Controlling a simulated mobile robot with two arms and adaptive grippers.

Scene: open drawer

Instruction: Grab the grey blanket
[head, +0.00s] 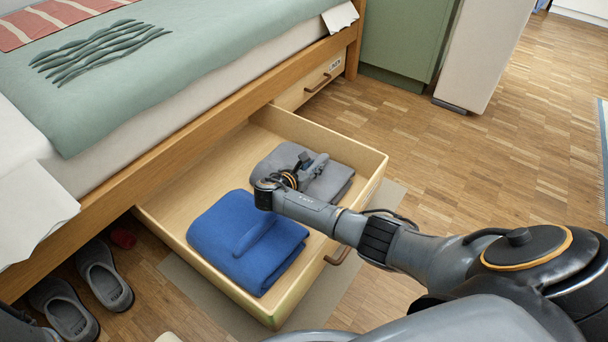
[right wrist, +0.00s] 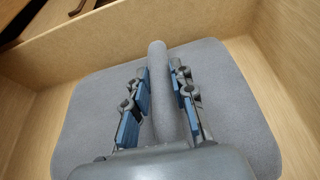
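The grey blanket (head: 274,161) lies folded in the far right part of the open drawer (head: 287,312). A raised grey ridge runs along its top. My right gripper (head: 304,169) is over the blanket. In the right wrist view, its two blue-padded fingers (right wrist: 160,98) are open, one on each side of the blanket's ridge (right wrist: 159,62), with narrow gaps showing on both sides. The rest of the blanket (right wrist: 90,110) lies flat beneath and around the fingers. My left gripper is not in view.
A folded blue blanket (head: 222,222) with a similar ridge lies in the same drawer, near my right wrist. The bed (head: 215,60) overhangs the drawer's back. Grey slippers (head: 104,275) are on the floor at left. Open wood floor (head: 520,150) extends to the right.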

